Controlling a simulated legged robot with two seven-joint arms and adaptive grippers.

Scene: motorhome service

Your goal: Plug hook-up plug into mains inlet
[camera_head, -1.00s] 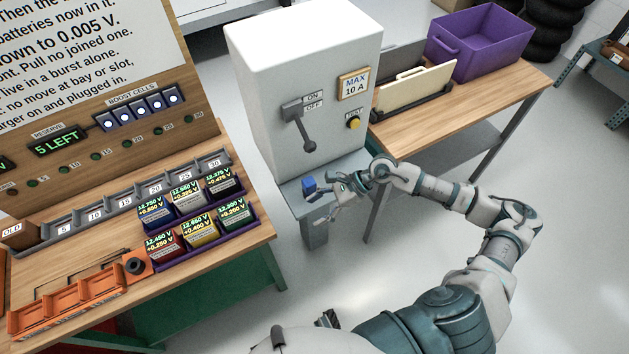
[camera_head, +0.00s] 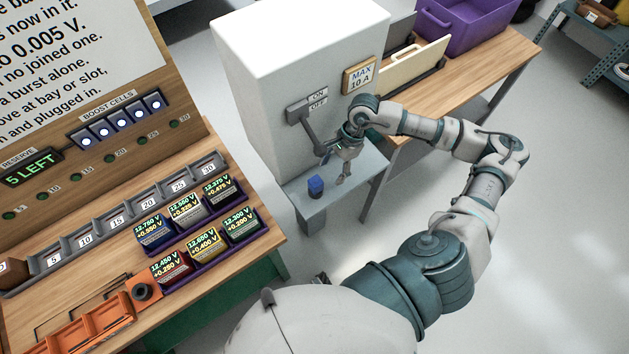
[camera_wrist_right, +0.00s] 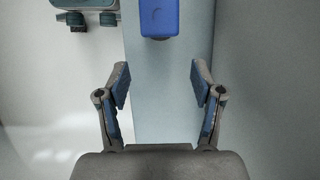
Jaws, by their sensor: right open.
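A small blue block (camera_head: 316,186), perhaps the hook-up plug, stands on the grey ledge (camera_head: 290,190) at the foot of a white cabinet. It also shows at the top edge of the right wrist view (camera_wrist_right: 159,18), partly cut off. My right gripper (camera_head: 335,167) is open and empty, above and to the right of the block in the head view. In the wrist view its fingers (camera_wrist_right: 160,82) are spread, with the block ahead of the gap and not between them. I cannot make out a mains inlet for certain. My left gripper is not in view.
A wooden bench (camera_head: 60,235) holds battery blocks at left. A purple crate (camera_head: 465,25) stands on the right table.

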